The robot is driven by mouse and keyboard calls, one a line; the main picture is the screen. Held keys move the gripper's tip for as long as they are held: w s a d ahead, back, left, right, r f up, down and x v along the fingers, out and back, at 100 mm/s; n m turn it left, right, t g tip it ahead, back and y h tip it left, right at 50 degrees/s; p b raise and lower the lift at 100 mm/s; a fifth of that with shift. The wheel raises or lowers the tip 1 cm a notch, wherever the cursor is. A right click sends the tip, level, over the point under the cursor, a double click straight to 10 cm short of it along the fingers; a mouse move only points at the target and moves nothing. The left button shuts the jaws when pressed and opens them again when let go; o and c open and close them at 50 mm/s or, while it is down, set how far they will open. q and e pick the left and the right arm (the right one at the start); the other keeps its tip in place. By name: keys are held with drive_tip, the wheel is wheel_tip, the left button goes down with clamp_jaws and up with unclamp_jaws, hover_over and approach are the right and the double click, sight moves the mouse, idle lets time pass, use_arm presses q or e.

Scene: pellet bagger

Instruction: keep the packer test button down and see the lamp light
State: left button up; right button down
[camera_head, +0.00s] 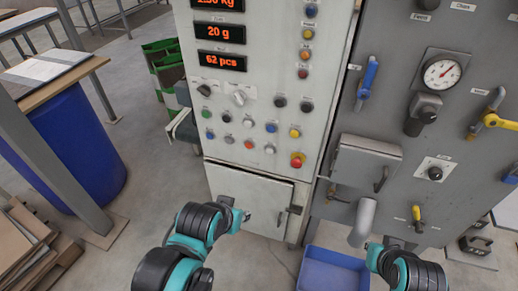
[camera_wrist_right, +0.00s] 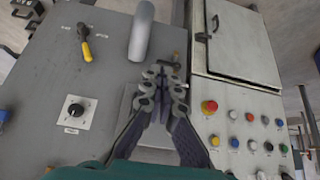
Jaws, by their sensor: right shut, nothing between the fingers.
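The white control cabinet (camera_head: 268,60) carries several coloured buttons (camera_head: 248,144) below its red displays, and a column of round coloured buttons or lamps (camera_head: 307,34) at upper right. Labels are too small to read, so I cannot tell which is the packer test button or its lamp, or whether any is lit. My left gripper (camera_head: 238,213) is in front of the lower cabinet door, below the buttons; its finger opening is unclear. My right gripper (camera_head: 390,243) is low by the grey panel, its fingers shut and empty in the right wrist view (camera_wrist_right: 165,75). It touches no button that I can see.
A red mushroom button on a yellow base (camera_head: 298,160) sits at the cabinet's lower right. The grey panel (camera_head: 400,110) holds a gauge (camera_head: 442,72), handles and a grey spout (camera_head: 363,222). A blue crate (camera_head: 330,272) lies on the floor below. A blue barrel (camera_head: 75,145) stands left.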

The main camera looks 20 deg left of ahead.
sight(270, 151)
drive_tip(key=shift+d, duration=0.15)
drive_tip(key=w+a+f+n+t+y, duration=0.1)
drive_tip(key=w+a+n+y, duration=0.1)
drive_tip(key=w+a, duration=0.85)
drive_tip(key=w+a+f+n+t+y, duration=0.1)
drive_tip(key=w+a+f+t+y, duration=0.15)
drive_tip(key=w+a, duration=0.8)
drive_tip(key=s+a+f+n+y, duration=0.1)
drive_tip(key=a+f, duration=0.4)
drive_tip(key=a, duration=0.9)
drive_tip(key=shift+g+y+b, duration=0.35)
drive_tip(key=shift+y+b, duration=0.1)
drive_tip(key=shift+y, duration=0.4)
drive_tip(key=w, duration=0.8)
drive_tip(key=shift+w+d+p, duration=0.15)
drive_tip(key=shift+w+p, duration=0.15)
drive_tip(key=shift+w, duration=0.05)
drive_tip(key=shift+w, duration=0.4)
